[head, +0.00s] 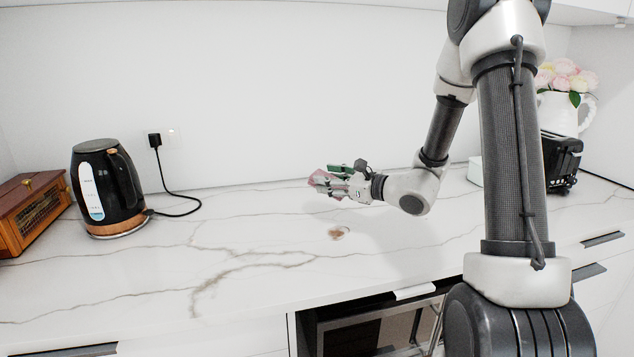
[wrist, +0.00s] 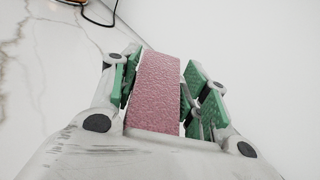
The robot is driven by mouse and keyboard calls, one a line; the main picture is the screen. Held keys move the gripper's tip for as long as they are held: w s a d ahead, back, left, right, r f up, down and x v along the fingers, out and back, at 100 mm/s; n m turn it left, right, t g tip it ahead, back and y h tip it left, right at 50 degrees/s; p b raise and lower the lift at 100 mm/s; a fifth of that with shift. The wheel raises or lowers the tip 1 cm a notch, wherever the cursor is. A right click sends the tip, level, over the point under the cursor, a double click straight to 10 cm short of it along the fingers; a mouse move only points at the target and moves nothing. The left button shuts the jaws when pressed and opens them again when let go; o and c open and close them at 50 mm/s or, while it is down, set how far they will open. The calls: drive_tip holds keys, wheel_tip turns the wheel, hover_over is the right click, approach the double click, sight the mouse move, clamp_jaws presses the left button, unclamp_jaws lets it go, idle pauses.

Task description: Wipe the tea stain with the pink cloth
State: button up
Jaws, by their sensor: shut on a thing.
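The pink cloth (wrist: 156,90) is a folded, textured block between the green-padded fingers in the wrist view. My gripper (head: 338,180) is shut on the cloth, and a bit of the pink cloth (head: 322,178) shows at its tip in the head view. The gripper points left and is held above the counter, towards the back wall. The tea stain (head: 338,233) is a small brownish mark on the white marble counter, nearer the front than the gripper. I cannot make out the stain in the wrist view.
A black kettle (head: 107,188) and a wooden box (head: 32,212) stand at the left. A cord runs from the kettle to a wall plug. A black toaster (head: 561,160) and a white flower jug (head: 563,112) stand at the right, behind my arm. The counter (head: 250,245) around the stain is clear.

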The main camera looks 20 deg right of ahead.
drive_tip(key=s+a+n+g+y, duration=0.1)
drive_tip(key=s+a+r+g, duration=0.1)
drive_tip(key=g, duration=0.1)
drive_tip(key=s+a+r+n+g+y, duration=0.1)
drive_tip(key=shift+s+a+n+g+y, duration=0.2)
drive_tip(key=shift+n+g+y, duration=0.1)
drive_tip(key=shift+g, duration=0.1)
drive_tip(key=s+n+g, duration=0.1)
drive_tip(key=s+g, duration=0.1)
drive_tip(key=shift+s+d+g, duration=0.15)
drive_tip(key=shift+s+g, duration=0.05)
drive_tip(key=shift+g, duration=0.2)
drive_tip(key=f, duration=0.5)
drive_tip(key=shift+s+d, duration=0.35)
drive_tip(key=shift+d, duration=0.05)
